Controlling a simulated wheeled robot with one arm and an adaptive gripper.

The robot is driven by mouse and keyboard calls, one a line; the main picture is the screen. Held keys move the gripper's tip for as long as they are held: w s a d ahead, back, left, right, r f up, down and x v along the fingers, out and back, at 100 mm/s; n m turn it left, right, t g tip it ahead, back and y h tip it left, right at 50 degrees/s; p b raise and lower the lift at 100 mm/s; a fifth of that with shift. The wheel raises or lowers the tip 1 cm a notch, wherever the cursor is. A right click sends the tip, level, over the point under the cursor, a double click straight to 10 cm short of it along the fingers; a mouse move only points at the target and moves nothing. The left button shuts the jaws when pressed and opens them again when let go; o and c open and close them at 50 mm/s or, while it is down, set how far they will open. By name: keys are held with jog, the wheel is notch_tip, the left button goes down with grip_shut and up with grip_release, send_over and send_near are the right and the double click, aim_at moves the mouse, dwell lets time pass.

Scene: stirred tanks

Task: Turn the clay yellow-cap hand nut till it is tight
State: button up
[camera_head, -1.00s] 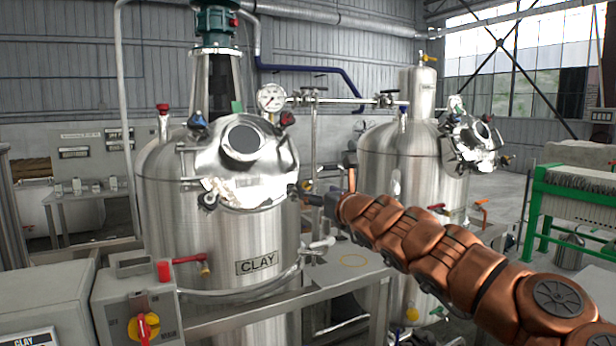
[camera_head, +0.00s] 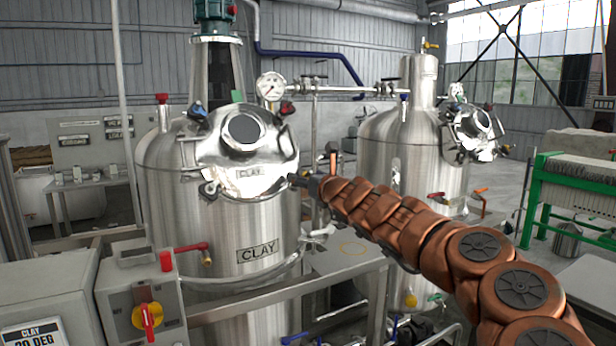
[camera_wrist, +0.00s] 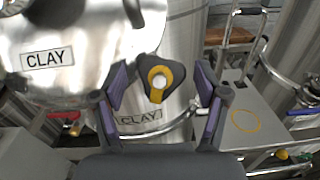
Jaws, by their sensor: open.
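The clay yellow-cap hand nut (camera_wrist: 160,78) shows in the wrist view as a dark, lobed knob with a yellow ring around a pale centre. It sits at the edge of the shiny manway lid (camera_wrist: 95,35) labelled CLAY. My gripper (camera_wrist: 161,72) is open, with one purple-padded finger on each side of the nut and a visible gap on both sides. In the head view my gripper (camera_head: 305,183) is at the right edge of the clay tank (camera_head: 215,225), beside its lid. I cannot make out the yellow cap there.
Blue (camera_head: 197,108) and red (camera_head: 287,107) hand nuts sit higher around the lid. A second tank (camera_head: 385,150) stands behind my arm. A red-handled valve (camera_head: 190,248) is low on the clay tank. A metal table (camera_head: 345,258) lies below my gripper.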

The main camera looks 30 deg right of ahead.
jog(key=c, duration=1.1)
jog(key=shift+d, duration=0.15)
jog(key=shift+c, duration=0.2)
jog(key=shift+b, duration=0.35)
